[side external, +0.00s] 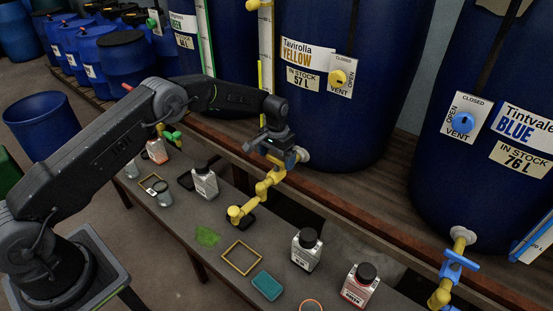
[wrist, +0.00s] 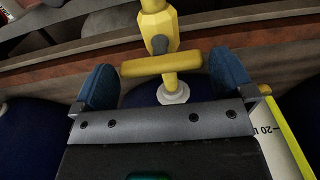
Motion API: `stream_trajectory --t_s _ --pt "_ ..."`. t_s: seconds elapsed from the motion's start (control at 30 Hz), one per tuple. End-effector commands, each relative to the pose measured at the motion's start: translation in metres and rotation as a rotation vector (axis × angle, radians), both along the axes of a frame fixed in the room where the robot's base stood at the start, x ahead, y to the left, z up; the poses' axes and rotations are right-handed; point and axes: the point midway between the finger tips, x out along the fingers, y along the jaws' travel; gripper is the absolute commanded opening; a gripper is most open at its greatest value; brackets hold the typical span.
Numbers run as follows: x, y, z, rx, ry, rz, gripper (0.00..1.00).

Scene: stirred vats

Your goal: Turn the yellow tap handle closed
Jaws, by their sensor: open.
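The yellow tap (side external: 268,184) sticks out from the front of the yellow vat, above the bench. Its yellow handle (wrist: 160,65) is a bar lying crosswise over the yellow pipe (wrist: 158,25) in the wrist view. In the side view my gripper largely hides the handle. My gripper (wrist: 163,76) is open at the tap, with one blue finger pad beyond each end of the handle. A gap shows between each pad and the bar, so I see no grip on it. The side view also shows my gripper (side external: 284,152) over the tap.
The yellow vat (side external: 330,120) stands behind the tap on a wooden ledge (side external: 350,205). A blue tap (side external: 455,262) is at lower right. The bench below holds several bottles, including one left of the tap (side external: 204,183) and one right of it (side external: 306,252).

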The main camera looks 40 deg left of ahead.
Motion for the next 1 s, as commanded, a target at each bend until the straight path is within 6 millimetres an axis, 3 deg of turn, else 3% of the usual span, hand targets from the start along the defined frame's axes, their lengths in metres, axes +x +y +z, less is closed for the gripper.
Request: stream_trajectory --t_s 0.3,0.5,0.7,1.0 --pt "0.001 0.000 0.071 0.000 -0.005 0.000 1.00" --pt "0.000 0.000 0.107 0.000 -0.003 -0.001 1.00" --pt "0.000 0.000 0.124 0.000 -0.002 -0.001 1.00" --pt "0.000 0.000 0.126 0.000 -0.001 -0.001 1.00"
